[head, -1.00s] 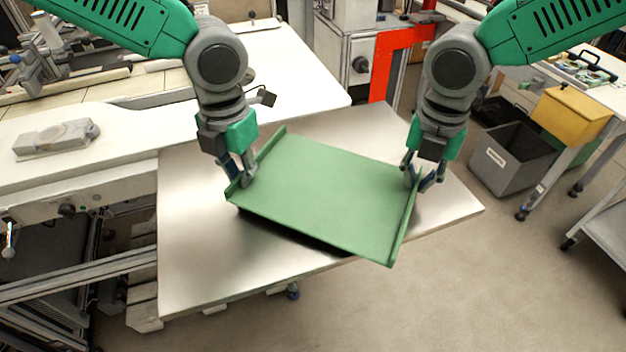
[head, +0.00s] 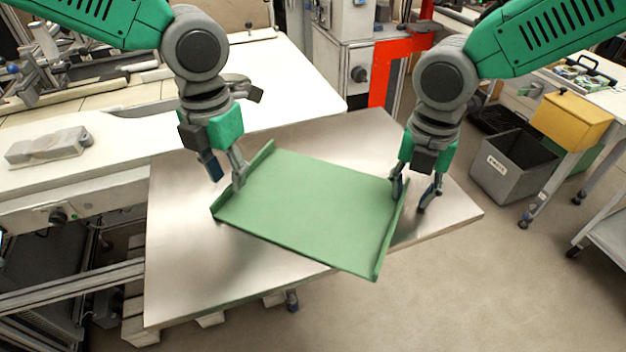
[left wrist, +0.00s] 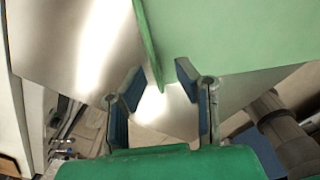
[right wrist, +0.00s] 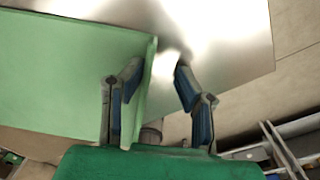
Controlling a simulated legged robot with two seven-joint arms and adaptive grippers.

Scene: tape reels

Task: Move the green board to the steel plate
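The green board (head: 310,210), a tray with raised side walls, rests on the steel plate (head: 185,275). Its front right corner reaches past the plate's front edge in the head view. My left gripper (head: 224,172) is open at the board's left wall; the wall shows between its spread fingers in the left wrist view (left wrist: 155,92). My right gripper (head: 411,195) is open at the right wall. In the right wrist view (right wrist: 155,85) that wall stands near the left finger, with a gap to the other finger.
A white worktable (head: 290,85) adjoins the plate at the back left and holds a grey block (head: 47,146). A red frame (head: 385,70) stands behind. A grey bin (head: 512,165) and a yellow box (head: 572,118) are at the right. Bare plate lies left of and behind the board.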

